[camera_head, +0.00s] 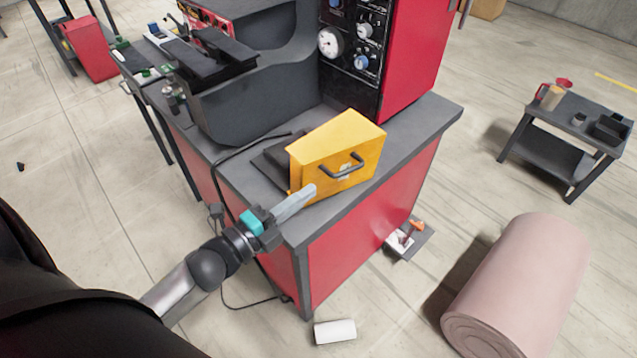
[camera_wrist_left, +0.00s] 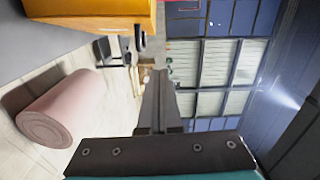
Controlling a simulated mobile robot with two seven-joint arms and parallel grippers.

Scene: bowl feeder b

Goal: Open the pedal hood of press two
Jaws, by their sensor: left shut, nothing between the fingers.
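The yellow pedal hood (camera_head: 340,150) sits on the grey top of the red press cabinet (camera_head: 365,230), with a dark handle (camera_head: 342,168) on its front face. Dark pedal parts show at its left side. My left gripper (camera_head: 308,192) is shut and empty, its fingertips close to the hood's lower left front corner; I cannot tell whether they touch it. In the left wrist view the shut fingers (camera_wrist_left: 158,85) point away from the camera, and part of the yellow hood (camera_wrist_left: 95,10) shows at the top left. My right gripper is not in view.
A gauge panel (camera_head: 350,50) stands behind the hood. A pink roll (camera_head: 525,285) lies on the floor at the right, and a small cart (camera_head: 550,155) stands beyond it. A black cable runs along the cabinet's left side.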

